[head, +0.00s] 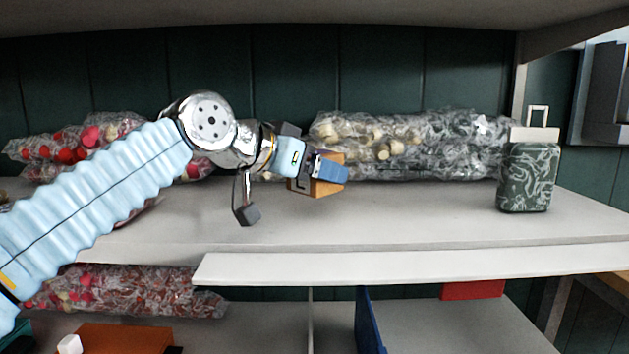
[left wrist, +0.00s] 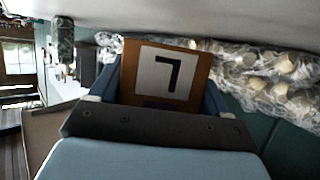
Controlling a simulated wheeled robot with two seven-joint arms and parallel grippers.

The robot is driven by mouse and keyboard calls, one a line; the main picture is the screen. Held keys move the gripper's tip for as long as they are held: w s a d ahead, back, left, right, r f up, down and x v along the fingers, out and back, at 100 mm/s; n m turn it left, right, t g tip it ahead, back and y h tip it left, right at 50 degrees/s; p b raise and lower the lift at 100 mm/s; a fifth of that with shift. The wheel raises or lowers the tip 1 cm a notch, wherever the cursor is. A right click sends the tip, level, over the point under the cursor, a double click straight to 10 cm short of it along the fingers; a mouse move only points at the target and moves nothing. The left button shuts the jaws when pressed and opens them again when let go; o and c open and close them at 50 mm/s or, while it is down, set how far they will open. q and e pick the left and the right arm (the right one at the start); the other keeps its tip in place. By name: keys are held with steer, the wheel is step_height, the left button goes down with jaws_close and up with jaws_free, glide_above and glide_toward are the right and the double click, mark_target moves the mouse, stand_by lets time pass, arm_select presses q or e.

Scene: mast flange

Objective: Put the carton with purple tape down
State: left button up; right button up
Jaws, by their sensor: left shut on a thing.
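A brown-orange carton (head: 301,184) is held by my left gripper (head: 325,172) over the upper shelf in the head view. The gripper's blue fingers are shut on it. In the left wrist view the carton (left wrist: 131,62) sits between the fingers, with a white label bearing a black mark like a 7 facing the camera. A purple strip (left wrist: 165,104) shows at its lower edge, partly hidden by the gripper body. I cannot tell whether the carton touches the shelf. My right gripper is not in view.
The upper shelf (head: 400,220) has free room at front and middle. Clear bags with pale pieces (head: 390,140) lie behind the carton; bags with red pieces (head: 85,140) lie left. A green patterned case (head: 527,180) stands right. An orange box (head: 125,338) is below.

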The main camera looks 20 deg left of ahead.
mark_target(316, 188)
arm_select(q)
steer(key=shift+d+f, duration=0.1)
steer(key=shift+f, duration=0.85)
steer(key=shift+d+f+b, duration=0.1)
steer(key=shift+f+b, duration=0.45)
steer(key=shift+f, duration=0.35)
steer(key=o, duration=1.2)
steer(key=shift+f, duration=0.2)
steer(key=shift+r, duration=0.1)
steer(key=shift+r+p, duration=0.3)
steer(key=shift+r, duration=0.05)
steer(key=v, duration=0.8)
steer(key=r+v, duration=0.1)
steer(key=v, duration=0.3)
steer(key=shift+r+b, duration=0.1)
steer(key=shift+b, duration=0.2)
